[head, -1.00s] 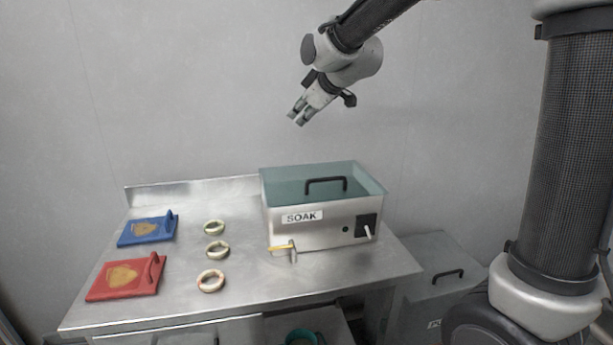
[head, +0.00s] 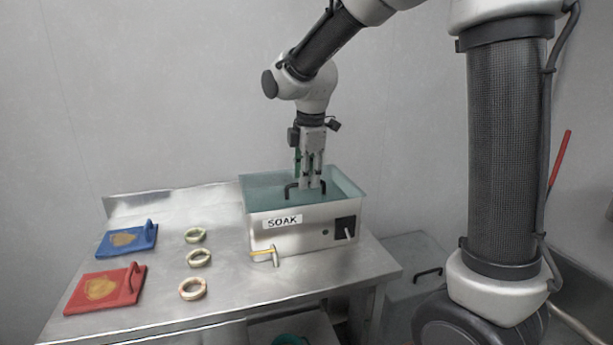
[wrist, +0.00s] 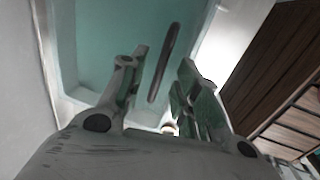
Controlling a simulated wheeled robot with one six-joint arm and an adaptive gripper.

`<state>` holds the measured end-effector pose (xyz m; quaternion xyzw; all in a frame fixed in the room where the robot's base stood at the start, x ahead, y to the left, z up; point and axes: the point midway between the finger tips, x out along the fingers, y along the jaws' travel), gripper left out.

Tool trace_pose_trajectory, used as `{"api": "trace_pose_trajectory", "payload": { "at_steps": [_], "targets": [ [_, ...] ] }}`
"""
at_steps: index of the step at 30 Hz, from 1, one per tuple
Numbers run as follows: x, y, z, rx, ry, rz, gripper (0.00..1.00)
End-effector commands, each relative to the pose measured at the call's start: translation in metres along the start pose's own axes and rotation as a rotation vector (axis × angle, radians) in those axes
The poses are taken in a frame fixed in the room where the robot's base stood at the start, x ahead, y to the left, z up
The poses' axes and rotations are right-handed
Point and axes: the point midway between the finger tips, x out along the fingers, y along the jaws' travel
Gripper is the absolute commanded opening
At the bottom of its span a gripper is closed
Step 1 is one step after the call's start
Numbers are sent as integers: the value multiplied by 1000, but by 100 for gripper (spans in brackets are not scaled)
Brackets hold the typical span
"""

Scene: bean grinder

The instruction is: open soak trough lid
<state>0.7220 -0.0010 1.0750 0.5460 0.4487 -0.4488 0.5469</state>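The soak trough (head: 292,236) is a metal box labelled SOAK, standing on the steel table. Its translucent teal lid (head: 262,189) is closed on top. The lid's black handle (head: 290,190) is partly hidden behind my gripper in the head view. My gripper (head: 311,187) points straight down just over the lid, at the handle. In the wrist view my gripper (wrist: 165,80) is open, and the dark handle bar (wrist: 164,62) shows between and beyond its two fingers. I cannot tell whether the fingers touch the handle.
A blue board (head: 130,240) and a red board (head: 104,290) lie on the left of the steel table (head: 225,299). Several pale rings, one here (head: 198,258), lie between them and the trough. A yellow-handled tap (head: 264,253) sticks out of the trough's front. A grey bin (head: 405,262) stands right of the table.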

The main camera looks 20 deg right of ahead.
Motion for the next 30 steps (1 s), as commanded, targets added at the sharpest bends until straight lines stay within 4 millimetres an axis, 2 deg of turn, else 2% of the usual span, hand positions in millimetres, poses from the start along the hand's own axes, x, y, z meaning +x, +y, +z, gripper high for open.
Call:
{"api": "trace_pose_trajectory", "payload": {
  "at_steps": [10, 15, 25, 30],
  "targets": [
    [6, 0, 0, 1, 1, 1, 30],
    [6, 0, 0, 1, 1, 1, 0],
    [4, 1, 0, 1, 1, -5, 0],
    [-4, 7, 0, 3, 2, -43, 0]
  ]
}}
